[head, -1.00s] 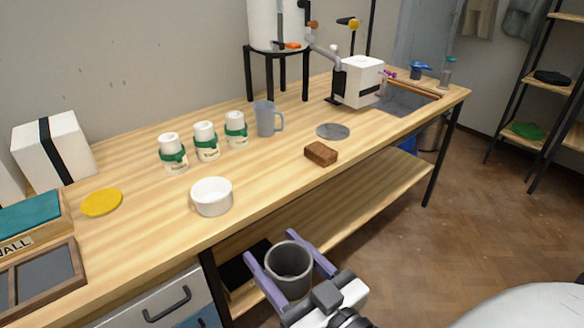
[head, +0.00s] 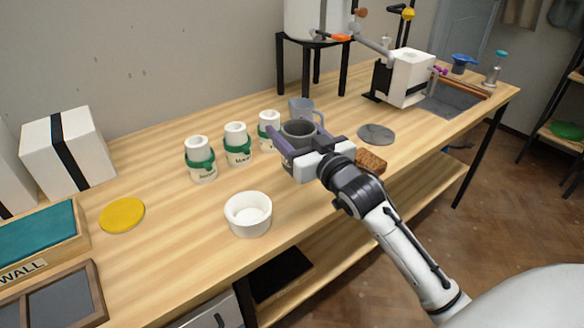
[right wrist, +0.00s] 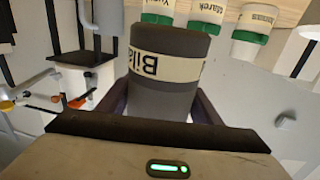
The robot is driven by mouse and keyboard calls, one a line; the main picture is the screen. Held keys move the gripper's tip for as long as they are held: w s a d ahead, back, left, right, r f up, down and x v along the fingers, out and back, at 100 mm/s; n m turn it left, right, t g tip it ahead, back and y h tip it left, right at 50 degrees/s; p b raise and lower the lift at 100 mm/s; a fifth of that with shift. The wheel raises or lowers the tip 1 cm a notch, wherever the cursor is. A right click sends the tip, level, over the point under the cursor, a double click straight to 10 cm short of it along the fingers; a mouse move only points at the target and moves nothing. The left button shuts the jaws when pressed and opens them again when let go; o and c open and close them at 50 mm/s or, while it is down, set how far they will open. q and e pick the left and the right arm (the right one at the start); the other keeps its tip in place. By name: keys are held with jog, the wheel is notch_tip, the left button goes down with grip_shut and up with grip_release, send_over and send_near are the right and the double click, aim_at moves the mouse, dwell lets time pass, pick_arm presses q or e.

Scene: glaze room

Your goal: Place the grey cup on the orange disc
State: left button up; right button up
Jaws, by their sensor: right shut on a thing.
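My right gripper (head: 296,132) is shut on a dark grey cup (head: 300,129), held above the worktop in front of the jars. In the right wrist view the cup (right wrist: 165,95) sits between the fingers, with a pale label whose visible letters look like "Bila". No plainly orange disc shows; a yellow disc (head: 122,215) lies flat and bare on the worktop at the left, well left of the cup. A grey disc (head: 376,134) lies to the right of the gripper. My left gripper is not in view.
A white bowl (head: 248,214) stands between the gripper and the yellow disc, near the front edge. Several white jars with green bands (head: 237,145) stand behind it. A grey mug (head: 304,106) and a brown block (head: 370,161) are close to the gripper. A white box (head: 68,150) stands behind the yellow disc.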

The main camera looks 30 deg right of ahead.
notch_tip(320, 180, down, 7)
jog(key=shift+f+b, duration=0.1)
jog(key=shift+b, duration=0.4)
jog(key=o, duration=1.2)
jog(key=shift+o, duration=0.2)
